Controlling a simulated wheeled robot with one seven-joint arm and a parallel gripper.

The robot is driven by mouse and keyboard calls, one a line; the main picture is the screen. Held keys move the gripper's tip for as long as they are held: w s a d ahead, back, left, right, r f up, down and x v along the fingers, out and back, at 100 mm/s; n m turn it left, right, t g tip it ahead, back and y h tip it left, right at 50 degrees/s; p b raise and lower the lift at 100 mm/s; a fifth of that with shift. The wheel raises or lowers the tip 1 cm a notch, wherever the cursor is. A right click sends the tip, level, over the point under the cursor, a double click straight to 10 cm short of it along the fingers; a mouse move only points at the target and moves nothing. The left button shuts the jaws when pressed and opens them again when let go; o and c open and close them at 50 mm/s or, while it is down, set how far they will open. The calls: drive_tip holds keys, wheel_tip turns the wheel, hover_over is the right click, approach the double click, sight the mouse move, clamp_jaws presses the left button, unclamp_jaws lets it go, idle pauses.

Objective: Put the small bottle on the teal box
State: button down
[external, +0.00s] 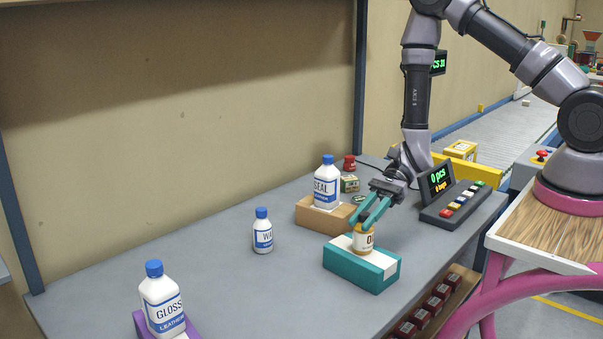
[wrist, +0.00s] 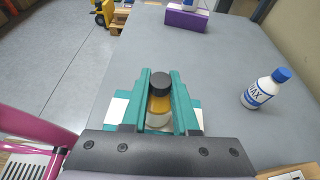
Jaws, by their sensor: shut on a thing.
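A small amber bottle (external: 363,240) with a white and orange label is between the teal fingers of my gripper (external: 365,216). In the wrist view its dark cap (wrist: 159,82) shows between the fingers (wrist: 160,90). The gripper is shut on it. The bottle is upright over the white top patch of the teal box (external: 352,270). Its base looks at or very near the box top; I cannot tell for sure whether it touches. The fingers hide part of the bottle, and the gripper hides much of the box in the wrist view.
A white WAX bottle (external: 263,232) stands on the grey table. A SEAL bottle (external: 326,186) stands on a tan box (external: 310,217). A GLOSS bottle (external: 161,302) stands on a purple box (external: 140,322). A button console (external: 458,203) is at right.

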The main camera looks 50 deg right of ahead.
drive_tip(key=c, duration=0.7)
unclamp_jaws()
drive_tip(key=shift+f, duration=0.1)
drive_tip(key=shift+d+r, duration=0.3)
drive_tip(key=shift+d, duration=0.05)
drive_tip(key=v, duration=1.1)
drive_tip(key=shift+d+r, duration=0.15)
drive_tip(key=s+d+r+n+t+h, duration=0.2)
drive_tip(key=s+d+r+n+h, duration=0.2)
drive_tip(key=r, duration=0.7)
drive_tip(key=s+d+r+n+t+h, duration=0.2)
drive_tip(key=s+d+r+n+h, duration=0.1)
drive_tip(key=r, duration=0.8)
drive_tip(key=s+d+r+n+t+h, duration=0.3)
drive_tip(key=s+d+r+n+h, duration=0.1)
drive_tip(key=r, duration=0.7)
drive_tip(key=shift+s+d+r+n+h, duration=0.15)
drive_tip(key=shift+s+d+n, duration=0.15)
drive_tip(key=shift+d+n, duration=0.4)
drive_tip(key=shift+s+d+r+n+h, duration=0.15)
drive_tip(key=shift+s+d+n, duration=0.1)
drive_tip(key=shift+d+n, duration=0.45)
